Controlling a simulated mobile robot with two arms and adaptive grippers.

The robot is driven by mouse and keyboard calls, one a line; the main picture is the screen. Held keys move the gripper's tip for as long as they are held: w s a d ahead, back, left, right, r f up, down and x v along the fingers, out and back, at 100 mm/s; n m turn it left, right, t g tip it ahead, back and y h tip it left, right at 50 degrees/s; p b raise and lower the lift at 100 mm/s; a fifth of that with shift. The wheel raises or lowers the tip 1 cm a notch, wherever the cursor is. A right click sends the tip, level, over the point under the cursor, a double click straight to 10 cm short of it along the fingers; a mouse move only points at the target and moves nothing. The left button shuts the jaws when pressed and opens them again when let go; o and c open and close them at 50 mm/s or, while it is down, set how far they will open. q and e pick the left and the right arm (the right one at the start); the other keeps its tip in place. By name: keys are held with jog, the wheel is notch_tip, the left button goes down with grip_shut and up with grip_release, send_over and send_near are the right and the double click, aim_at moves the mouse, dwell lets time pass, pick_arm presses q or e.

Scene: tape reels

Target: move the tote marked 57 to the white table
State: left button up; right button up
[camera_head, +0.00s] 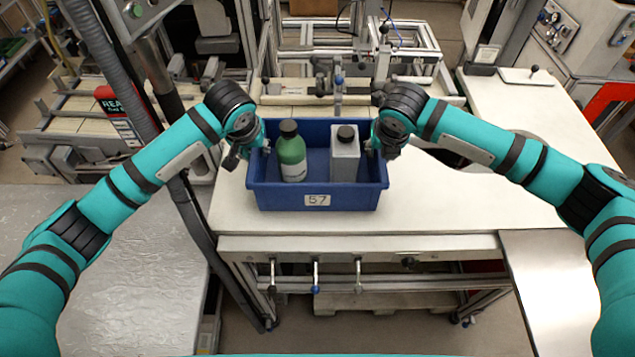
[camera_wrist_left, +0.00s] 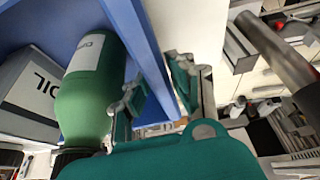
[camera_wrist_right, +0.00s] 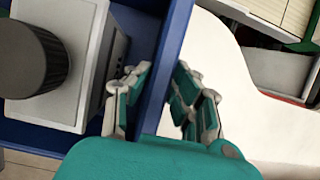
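The blue tote (camera_head: 265,197) carries a label reading 57 (camera_head: 317,200) on its front wall. It is level over the white table (camera_head: 440,205) and appears to rest on it near the front edge. Inside stand a green bottle (camera_head: 292,158) and a grey-white container (camera_head: 345,160), both upright with black caps. In the head view the fingertips are partly hidden by the wrists.
A grey metal-topped table (camera_head: 130,275) stands at the front left. A metal frame machine (camera_head: 340,60) stands behind the tote. The white table is clear to the tote's right. A small plate with a black-knobbed handle (camera_head: 532,75) lies at its back right.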

pick_arm(q)
jog(key=o, duration=0.4)
jog(key=shift+s+r, duration=0.2)
pick_arm(e)
jog(key=o, duration=0.4)
jog(key=shift+s+r, duration=0.2)
pick_arm(q)
jog(key=shift+w, duration=0.1)
pick_arm(e)
jog(key=shift+w, duration=0.1)
pick_arm(q)
jog(key=shift+r, duration=0.2)
pick_arm(e)
jog(key=shift+f, duration=0.1)
pick_arm(q)
jog(key=v, duration=1.1)
jog(key=shift+s+r, duration=0.2)
jog(key=shift+s, duration=0.1)
pick_arm(e)
jog(key=v, duration=1.2)
pick_arm(q)
jog(key=shift+f, duration=0.1)
